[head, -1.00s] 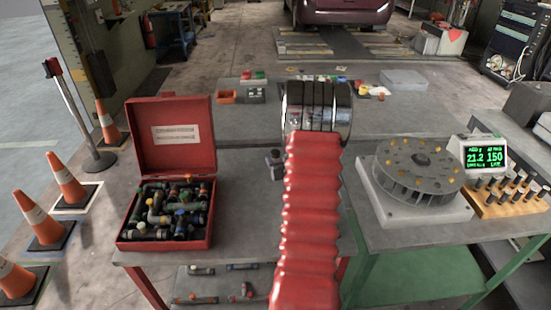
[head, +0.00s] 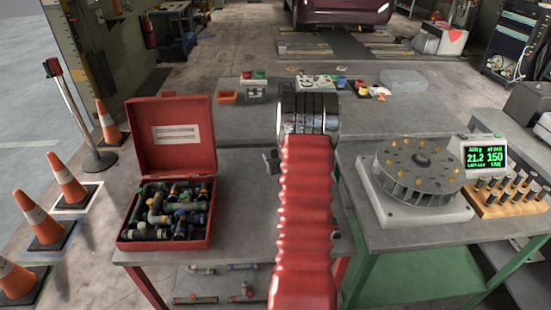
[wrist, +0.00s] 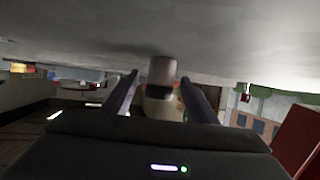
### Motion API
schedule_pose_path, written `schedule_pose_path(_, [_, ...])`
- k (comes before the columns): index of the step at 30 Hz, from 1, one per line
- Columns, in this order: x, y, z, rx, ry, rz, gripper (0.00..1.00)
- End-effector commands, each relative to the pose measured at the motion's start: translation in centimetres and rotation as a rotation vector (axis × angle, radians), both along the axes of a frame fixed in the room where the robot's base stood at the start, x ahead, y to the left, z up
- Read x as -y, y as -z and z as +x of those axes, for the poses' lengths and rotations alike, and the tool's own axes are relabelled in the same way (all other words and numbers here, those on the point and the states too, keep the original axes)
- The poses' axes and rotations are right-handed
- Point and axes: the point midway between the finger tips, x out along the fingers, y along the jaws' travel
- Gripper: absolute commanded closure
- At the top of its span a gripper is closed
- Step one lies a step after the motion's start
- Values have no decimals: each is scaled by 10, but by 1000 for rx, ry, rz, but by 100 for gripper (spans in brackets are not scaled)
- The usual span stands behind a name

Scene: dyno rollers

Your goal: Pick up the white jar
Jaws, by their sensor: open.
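In the wrist view my gripper (wrist: 159,80) is open, with one dark finger on each side. A pale, whitish cylinder with a dark band, which looks like the white jar (wrist: 162,69), shows between the finger ends against the grey bench surface (wrist: 245,50). I cannot tell whether the fingers touch it or how deep it sits between them. In the head view my red-sleeved arm covers the middle of the bench, and neither the jar nor my fingers can be made out clearly there.
A red open case (head: 206,243) of pipe fittings stands left of my arm. On the right bench are a finned rotor (head: 418,171) on a white base, a green-lit display (head: 483,157) and a wooden peg rack (head: 510,203). An orange bin (head: 228,97) and small parts lie farther back.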

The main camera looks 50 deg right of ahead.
Motion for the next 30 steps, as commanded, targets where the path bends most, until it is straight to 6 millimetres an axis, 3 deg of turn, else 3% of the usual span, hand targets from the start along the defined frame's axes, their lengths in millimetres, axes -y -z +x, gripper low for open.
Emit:
schedule_pose_path(9, [0,0,0,0,0,0,48])
schedule_pose_path(27, [0,0,-1,0,0,0,90])
schedule_pose_path(30, [0,0,0,0,0,0,92])
